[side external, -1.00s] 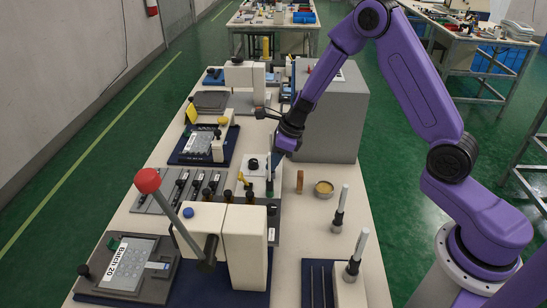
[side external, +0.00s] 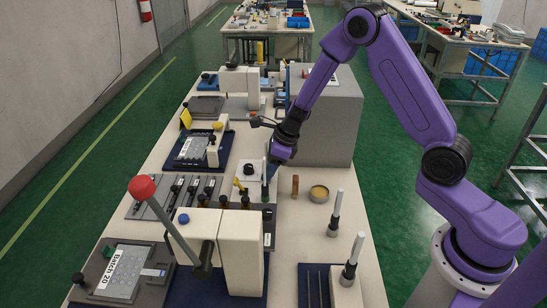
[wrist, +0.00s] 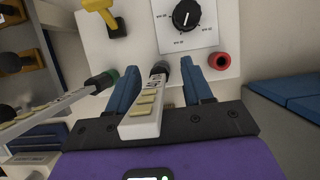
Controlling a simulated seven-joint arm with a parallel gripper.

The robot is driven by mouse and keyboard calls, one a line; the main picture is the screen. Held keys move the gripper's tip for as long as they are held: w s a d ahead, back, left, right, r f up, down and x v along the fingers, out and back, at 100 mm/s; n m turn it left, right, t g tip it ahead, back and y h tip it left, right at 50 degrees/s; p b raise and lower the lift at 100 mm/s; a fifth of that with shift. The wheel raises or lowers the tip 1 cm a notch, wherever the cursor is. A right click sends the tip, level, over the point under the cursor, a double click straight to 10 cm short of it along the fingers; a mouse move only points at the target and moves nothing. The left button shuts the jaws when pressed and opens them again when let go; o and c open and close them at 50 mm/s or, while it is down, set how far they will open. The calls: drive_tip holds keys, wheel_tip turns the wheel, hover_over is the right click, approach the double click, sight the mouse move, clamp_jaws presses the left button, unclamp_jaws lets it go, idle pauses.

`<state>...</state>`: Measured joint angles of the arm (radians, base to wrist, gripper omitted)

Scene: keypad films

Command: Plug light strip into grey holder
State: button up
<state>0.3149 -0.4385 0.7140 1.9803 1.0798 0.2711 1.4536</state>
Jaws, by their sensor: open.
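My gripper (wrist: 160,75) has its blue fingers spread, one on each side of a white light strip (wrist: 147,112) with pale yellow pads. The strip points away from the wrist, and its far end meets the dark grey holder (wrist: 160,68) on the white panel. It looks seated there, but the depth is hard to judge. A second light strip (wrist: 50,115) stands to the left at a green holder (wrist: 103,80). A red holder (wrist: 221,61) to the right is empty. In the side view my gripper (side external: 271,170) is low over the panel, and its fingers partly hide the holders.
A black dial (wrist: 187,15) and a yellow-handled part (wrist: 101,8) sit on the panel. A large grey box (side external: 330,125) stands close right of my gripper. A wooden block (side external: 295,186), a round dish (side external: 319,193) and a red-knobbed lever (side external: 142,187) stand nearby.

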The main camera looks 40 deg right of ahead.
drive_tip(key=v, duration=1.7)
drive_tip(key=shift+r, duration=0.15)
drive_tip(key=shift+s, duration=0.1)
drive_tip(key=s+a+n+g, duration=0.1)
drive_tip(key=s+a+n, duration=0.3)
drive_tip(key=s+n, duration=0.4)
drive_tip(key=s+a+n+g, duration=0.2)
drive_tip(key=s+a+n, duration=0.3)
drive_tip(key=n, duration=0.5)
drive_tip(key=s+d+n+h, duration=0.1)
drive_tip(key=s+d+n, duration=0.1)
drive_tip(key=s+n, duration=0.7)
drive_tip(key=s+d+n+h, duration=0.1)
drive_tip(key=s+d+n, duration=0.1)
drive_tip(key=s+n, duration=0.7)
drive_tip(key=n, duration=0.3)
drive_tip(key=shift+s+d+r+n+h, duration=0.15)
drive_tip(key=shift+s+d+n+h, duration=0.15)
drive_tip(key=shift+s+d+h, duration=0.1)
